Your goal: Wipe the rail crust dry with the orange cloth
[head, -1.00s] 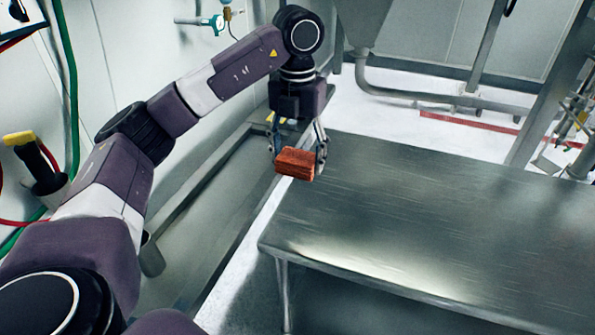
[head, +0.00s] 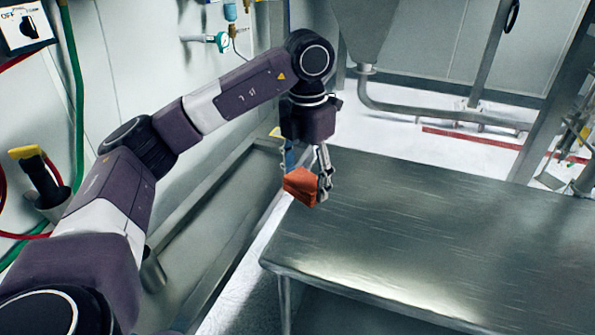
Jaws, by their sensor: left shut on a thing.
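The orange cloth (head: 301,187) is a folded, block-like bundle held in my left gripper (head: 308,180). The left gripper is shut on it and points downward. In the view it shows over the left end of the steel table, near the far left corner; I cannot tell the exact gap to the table. A long metal rail or trough (head: 222,215) runs along the wall to the left of the table. No crust can be made out on it. My right gripper is not in view.
The bare steel table (head: 430,235) fills the right side. A yellow-topped black nozzle (head: 36,175) with red and green hoses hangs at the left wall. A pipe (head: 430,110) and a metal hopper (head: 365,30) stand behind. A pale floor strip lies between trough and table.

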